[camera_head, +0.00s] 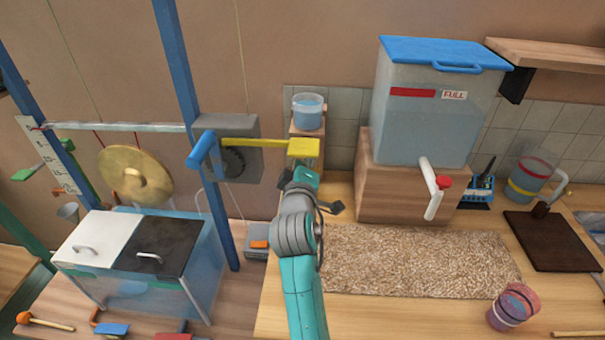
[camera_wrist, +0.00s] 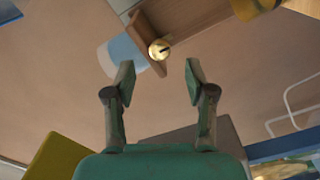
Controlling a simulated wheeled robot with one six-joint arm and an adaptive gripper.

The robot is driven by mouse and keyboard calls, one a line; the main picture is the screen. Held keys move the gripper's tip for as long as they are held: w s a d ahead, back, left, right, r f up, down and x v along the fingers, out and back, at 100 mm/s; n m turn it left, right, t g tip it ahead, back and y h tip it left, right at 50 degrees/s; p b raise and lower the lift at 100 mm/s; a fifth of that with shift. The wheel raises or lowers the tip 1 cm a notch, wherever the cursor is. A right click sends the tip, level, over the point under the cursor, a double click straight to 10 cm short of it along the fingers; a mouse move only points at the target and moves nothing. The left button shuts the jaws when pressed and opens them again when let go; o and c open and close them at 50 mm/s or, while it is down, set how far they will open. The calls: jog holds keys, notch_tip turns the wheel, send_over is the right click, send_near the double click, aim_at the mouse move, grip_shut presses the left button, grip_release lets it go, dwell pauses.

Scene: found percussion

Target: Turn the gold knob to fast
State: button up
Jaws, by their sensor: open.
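The gold knob (camera_wrist: 159,49) is round, with a dark pointer mark, and sits on a brown wooden block (camera_wrist: 146,28) in the wrist view. My gripper (camera_wrist: 159,78) is open and empty, with its fingertips to the left and right of the knob's line in that view. The knob appears beyond the fingertips, and I see no contact. In the head view my gripper (camera_head: 308,188) is in front of the wooden stand (camera_head: 306,150) under a small clear cup (camera_head: 308,110). I cannot make out the knob there. No "fast" marking is readable.
A yellow paddle (camera_head: 303,148) on a beam is just above my gripper. To the right stand a large blue-lidded tank (camera_head: 425,115) with a white spout (camera_head: 431,190) and a pebbled mat (camera_head: 420,262). A gong (camera_head: 136,174) and lidded tank (camera_head: 140,260) are left.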

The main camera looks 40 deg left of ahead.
jog(key=v, duration=0.7)
jog(key=shift+s, duration=0.1)
